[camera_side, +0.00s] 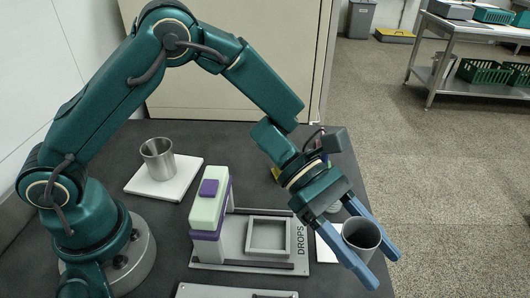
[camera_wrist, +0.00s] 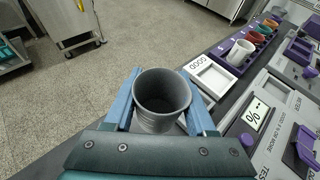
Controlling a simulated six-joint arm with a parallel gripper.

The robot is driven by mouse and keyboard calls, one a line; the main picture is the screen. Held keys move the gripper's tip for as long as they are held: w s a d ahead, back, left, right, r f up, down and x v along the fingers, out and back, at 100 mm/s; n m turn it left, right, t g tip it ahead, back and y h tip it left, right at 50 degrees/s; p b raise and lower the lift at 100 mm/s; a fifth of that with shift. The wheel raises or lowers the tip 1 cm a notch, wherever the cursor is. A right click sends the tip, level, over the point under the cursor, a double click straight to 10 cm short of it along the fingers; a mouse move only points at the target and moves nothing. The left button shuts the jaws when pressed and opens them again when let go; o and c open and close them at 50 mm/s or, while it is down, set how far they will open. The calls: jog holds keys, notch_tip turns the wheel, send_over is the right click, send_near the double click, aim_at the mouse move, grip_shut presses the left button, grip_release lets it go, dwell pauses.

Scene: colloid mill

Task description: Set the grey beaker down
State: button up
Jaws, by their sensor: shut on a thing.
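The grey beaker (camera_side: 361,238) is between the two blue fingers of my gripper (camera_side: 381,270), at the right edge of the dark table in the side view. The fingers are shut on its sides. It looks roughly upright with its open mouth up. In the wrist view the beaker (camera_wrist: 162,92) sits between the fingers of my gripper (camera_wrist: 157,78), looks empty, and has the floor behind it. Its base is hidden in the wrist view, and I cannot tell how far it is above the table.
A white plate (camera_side: 326,250) lies partly hidden behind the beaker. A metal cup (camera_side: 158,160) stands on a white pad (camera_side: 187,183). A green and purple device (camera_side: 209,212) has a square frame marked DROPS. A tray marked GOOD (camera_wrist: 208,78) and a white cup (camera_wrist: 240,52) are right of the beaker.

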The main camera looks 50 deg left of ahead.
aim_at(351, 291)
jog(key=shift+f, duration=3.4)
jog(key=shift+f, duration=0.6)
jog(key=shift+f, duration=0.3)
